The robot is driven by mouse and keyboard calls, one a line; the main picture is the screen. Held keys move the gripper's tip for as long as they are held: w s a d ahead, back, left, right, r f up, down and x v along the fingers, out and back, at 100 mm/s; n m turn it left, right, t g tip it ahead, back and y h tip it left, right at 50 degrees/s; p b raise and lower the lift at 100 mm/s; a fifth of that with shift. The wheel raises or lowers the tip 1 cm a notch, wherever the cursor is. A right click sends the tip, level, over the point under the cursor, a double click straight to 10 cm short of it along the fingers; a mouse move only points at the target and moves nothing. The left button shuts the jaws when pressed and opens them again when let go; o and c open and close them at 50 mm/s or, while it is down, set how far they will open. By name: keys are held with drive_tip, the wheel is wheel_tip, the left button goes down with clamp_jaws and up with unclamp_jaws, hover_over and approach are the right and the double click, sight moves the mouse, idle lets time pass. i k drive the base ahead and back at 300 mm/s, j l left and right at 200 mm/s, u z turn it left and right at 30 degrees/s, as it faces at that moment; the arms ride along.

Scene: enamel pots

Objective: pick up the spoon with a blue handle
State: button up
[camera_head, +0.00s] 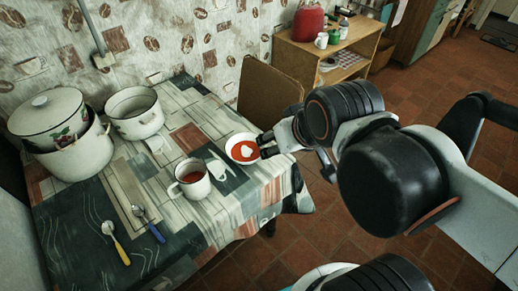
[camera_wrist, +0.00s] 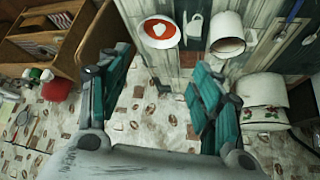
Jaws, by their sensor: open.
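The spoon with a blue handle (camera_head: 155,232) lies on the table (camera_head: 85,265) near its front edge, bowl end toward the back. A spoon with a yellow handle (camera_head: 121,250) lies to its left, apart from it. My gripper (camera_wrist: 160,60) is open and empty. In the head view it is at the table's right side, beside the soup bowl and well to the right of both spoons. In the wrist view its two teal fingers are spread apart.
A white mug with red contents (camera_head: 190,186) and a bowl of red soup (camera_head: 243,148) stand between my gripper and the spoons. White enamel pots (camera_head: 135,116) stand at the back left. A chair (camera_head: 268,95) and shelf (camera_head: 330,50) are behind. The tabletop around the spoons is clear.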

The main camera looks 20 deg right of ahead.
sight(138, 210)
drive_tip(key=j+u, duration=0.1)
drive_tip(key=u, duration=1.25)
drive_tip(key=i+l, duration=0.05)
